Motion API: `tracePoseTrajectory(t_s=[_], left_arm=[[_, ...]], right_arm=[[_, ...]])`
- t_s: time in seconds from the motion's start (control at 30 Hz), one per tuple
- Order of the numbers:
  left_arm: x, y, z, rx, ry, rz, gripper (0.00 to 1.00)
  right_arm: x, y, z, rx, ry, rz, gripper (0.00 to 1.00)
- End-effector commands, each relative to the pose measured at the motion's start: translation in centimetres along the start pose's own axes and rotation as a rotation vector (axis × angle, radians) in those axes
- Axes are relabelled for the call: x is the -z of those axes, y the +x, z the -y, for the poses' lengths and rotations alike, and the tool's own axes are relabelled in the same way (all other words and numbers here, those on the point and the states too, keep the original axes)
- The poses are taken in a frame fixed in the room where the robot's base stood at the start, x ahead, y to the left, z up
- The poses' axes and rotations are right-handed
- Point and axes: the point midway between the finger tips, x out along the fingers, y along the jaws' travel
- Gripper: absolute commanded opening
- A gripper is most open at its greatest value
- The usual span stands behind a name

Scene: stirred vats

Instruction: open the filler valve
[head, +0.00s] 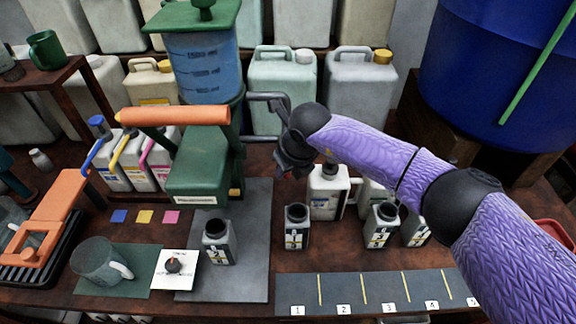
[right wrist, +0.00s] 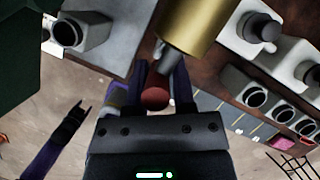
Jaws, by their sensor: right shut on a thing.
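The filler is a green machine (head: 198,160) with a blue tank (head: 203,70) on top and an orange-handled lever (head: 172,117). In the right wrist view a brass cylinder (right wrist: 190,35) has a short grey rod ending in a red knob (right wrist: 155,98), which looks like the valve's handle. My right gripper (head: 291,158) is beside the filler's right side; in the wrist view (right wrist: 160,85) its fingers are shut around the rod and knob. The gripper hides the valve in the head view. My left gripper (right wrist: 80,107) shows small in the wrist view, its tips apart and empty.
An open bottle (head: 218,242) stands on the grey mat (head: 250,275) below the filler. Several bottles (head: 296,226) stand right of it, behind a numbered strip (head: 380,292). A mug (head: 95,262) and a dial card (head: 175,268) are front left. Large jugs line the back.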

Motion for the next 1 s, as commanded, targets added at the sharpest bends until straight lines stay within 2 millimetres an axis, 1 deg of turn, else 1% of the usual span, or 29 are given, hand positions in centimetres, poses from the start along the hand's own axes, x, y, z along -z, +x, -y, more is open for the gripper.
tracePoseTrajectory(t_s=[0.17,0.2,0.27,0.3,0.33,0.57,0.67,0.77,1.0], left_arm=[[0.0,0.0,0.0,0.001,0.001,-0.001,0.59],[0.0,0.0,0.1,0.001,0.001,0.0,0.59],[0.0,0.0,0.1,0.002,0.001,0.0,0.59],[0.0,0.0,0.2,0.003,0.002,0.0,0.59],[-0.1,0.0,0.2,0.004,0.002,0.001,0.59],[-0.2,0.0,0.5,0.009,0.003,0.004,0.59],[-0.2,-0.2,0.6,0.009,0.002,0.004,0.59],[-0.2,-0.8,0.6,0.009,0.002,0.004,0.59],[0.0,-1.8,0.4,0.006,0.0,0.001,0.59]], right_arm=[[0.0,0.0,-0.1,-0.001,-0.003,0.002,0.0],[0.0,0.0,-0.1,-0.001,-0.003,0.002,0.36],[0.0,0.0,-0.1,-0.001,-0.003,0.002,0.48],[0.0,0.0,-0.1,-0.001,-0.002,0.001,0.57],[0.0,0.0,-0.1,-0.001,-0.002,0.001,0.63],[0.0,0.0,0.0,-0.001,-0.001,0.0,0.64],[0.0,-0.4,0.0,-0.001,-0.002,0.001,0.64],[-0.1,-2.0,0.0,-0.001,-0.002,0.003,0.64],[-0.1,-7.2,0.0,-0.001,-0.002,0.004,0.64]])
